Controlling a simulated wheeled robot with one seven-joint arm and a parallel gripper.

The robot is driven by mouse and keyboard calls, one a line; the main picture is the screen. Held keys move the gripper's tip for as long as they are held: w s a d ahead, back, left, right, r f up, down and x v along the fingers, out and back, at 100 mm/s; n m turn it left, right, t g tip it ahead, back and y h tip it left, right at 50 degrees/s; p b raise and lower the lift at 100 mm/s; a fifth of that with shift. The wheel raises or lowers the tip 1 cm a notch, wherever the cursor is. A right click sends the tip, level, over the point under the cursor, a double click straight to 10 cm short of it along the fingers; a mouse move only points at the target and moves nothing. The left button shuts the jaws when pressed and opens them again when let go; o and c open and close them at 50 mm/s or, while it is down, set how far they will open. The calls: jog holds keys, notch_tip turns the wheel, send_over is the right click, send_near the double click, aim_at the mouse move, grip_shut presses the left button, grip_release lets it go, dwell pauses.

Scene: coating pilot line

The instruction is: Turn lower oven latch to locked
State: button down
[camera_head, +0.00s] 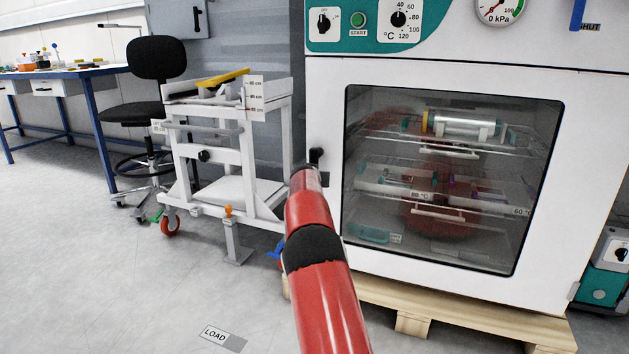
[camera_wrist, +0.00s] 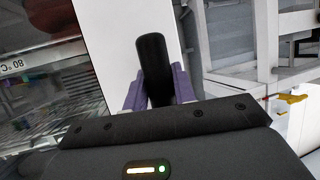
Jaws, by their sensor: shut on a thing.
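The white oven (camera_head: 330,100) has a glass door, and one black latch handle (camera_head: 317,155) shows at the door's left edge, just above the end of my red arm. The door edge below it is hidden behind my arm. In the wrist view, a black latch handle (camera_wrist: 152,60) lies in front of the white door edge (camera_wrist: 115,25), roughly in line with it. My gripper (camera_wrist: 155,92) has its two purple fingers shut on this handle, one on each side. My gripper is not visible in the head view. The latch's pivot and any lock marking are not visible.
A white cart (camera_head: 225,150) with a yellow-handled item on top stands left of the oven, close to my arm. A black chair (camera_head: 158,60) and blue-legged bench (camera_head: 95,75) are farther left. The oven rests on a wooden pallet (camera_head: 460,325). Open floor lies at front left.

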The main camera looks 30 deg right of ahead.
jog(key=c, duration=1.1)
grip_release()
jog(key=shift+c, duration=0.2)
jog(key=shift+a, duration=0.1)
jog(key=b+v, duration=0.1)
jog(key=v, duration=0.6)
jog(key=shift+s+a+b, duration=0.2)
jog(key=shift+s+b, duration=0.05)
jog(key=shift+b, duration=0.05)
